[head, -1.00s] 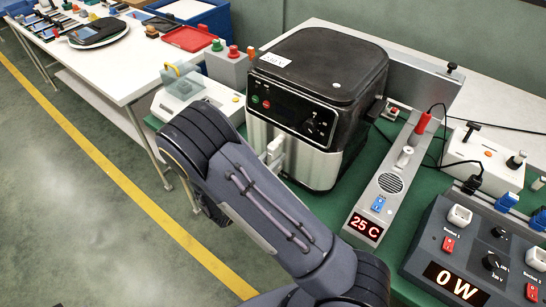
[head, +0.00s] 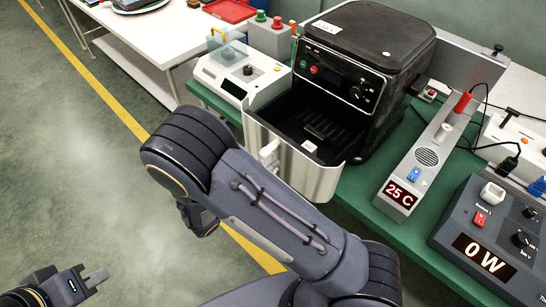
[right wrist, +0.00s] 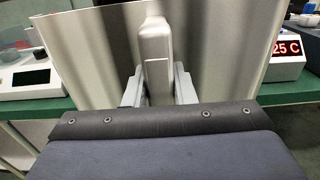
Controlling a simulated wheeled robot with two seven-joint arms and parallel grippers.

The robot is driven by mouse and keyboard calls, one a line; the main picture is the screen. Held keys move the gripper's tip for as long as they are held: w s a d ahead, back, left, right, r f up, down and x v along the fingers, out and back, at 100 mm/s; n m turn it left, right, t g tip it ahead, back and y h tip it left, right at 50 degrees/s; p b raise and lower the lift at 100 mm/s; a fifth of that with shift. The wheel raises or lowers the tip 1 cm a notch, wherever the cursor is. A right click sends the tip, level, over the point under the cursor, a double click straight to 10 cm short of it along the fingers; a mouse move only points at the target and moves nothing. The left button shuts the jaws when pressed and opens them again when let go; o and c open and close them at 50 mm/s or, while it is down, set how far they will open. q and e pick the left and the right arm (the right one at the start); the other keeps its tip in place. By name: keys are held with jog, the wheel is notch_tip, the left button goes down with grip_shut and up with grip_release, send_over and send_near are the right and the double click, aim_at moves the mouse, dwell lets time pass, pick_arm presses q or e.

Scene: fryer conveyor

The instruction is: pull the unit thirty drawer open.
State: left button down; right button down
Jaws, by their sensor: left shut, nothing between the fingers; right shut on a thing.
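The black air fryer (head: 375,40) stands on the green bench, a white label on its lid too small to read. Its silver-fronted drawer (head: 318,182) stands well out of the body, showing a dark ribbed floor with a small pale block (head: 311,146). My right gripper (right wrist: 158,88) is shut on the upright drawer handle (right wrist: 155,45), one finger on each side. In the head view the handle (head: 268,152) shows beside my right arm, which hides most of that gripper. My left gripper (head: 96,277) is shut and empty, low at the left above the floor.
A white device (head: 240,72) stands left of the fryer. A sensor strip reading 25 C (head: 402,193) and a power box reading 0 W (head: 483,252) stand to the right. Open floor lies left of the bench.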

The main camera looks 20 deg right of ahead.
jog(key=shift+v, duration=1.5)
jog(key=c, duration=1.2)
grip_release()
jog(key=b+v, duration=0.2)
jog(key=v, duration=0.5)
jog(key=shift+a, duration=0.4)
jog(key=shift+s, duration=0.1)
